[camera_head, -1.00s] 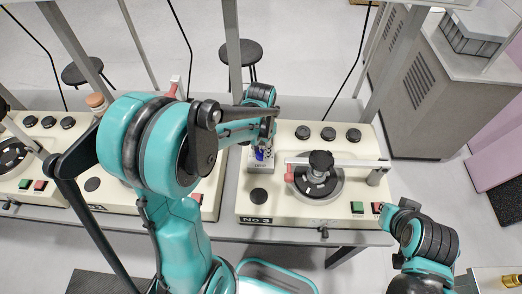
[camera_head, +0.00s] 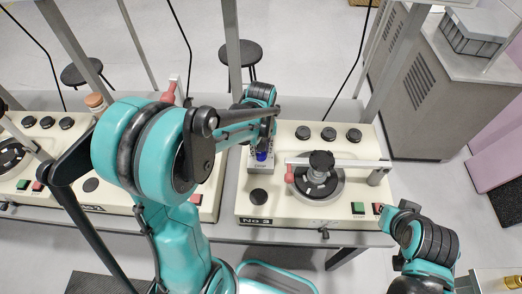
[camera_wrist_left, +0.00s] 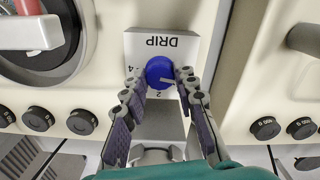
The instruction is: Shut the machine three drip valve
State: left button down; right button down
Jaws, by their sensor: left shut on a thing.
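The machine marked No 3 (camera_head: 257,221) is a cream console in the middle of the head view. Its drip valve is a blue round knob (camera_wrist_left: 160,72) on a pale box marked DRIP (camera_wrist_left: 171,43). The knob also shows in the head view (camera_head: 262,156), below my left wrist. The knob has a pale pointer, here directed to the right in the wrist view. My left gripper (camera_wrist_left: 161,77) is shut on the knob, one finger on each side. Only part of my right arm shows at the lower right of the head view; its gripper cannot be made out.
A round dark plate (camera_head: 318,184) with a black knob and a pale crossbar (camera_head: 345,163) stands right of the valve. Black knobs (camera_head: 328,134) line the console's back. Another console (camera_head: 60,190) stands to the left. Stools (camera_head: 240,54) are behind the bench.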

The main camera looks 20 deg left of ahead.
aim_at(261, 153)
pick_arm(q)
jog(key=shift+n, duration=0.9)
jog(key=c, duration=1.2)
grip_release()
notch_tip(261, 153, up, 12)
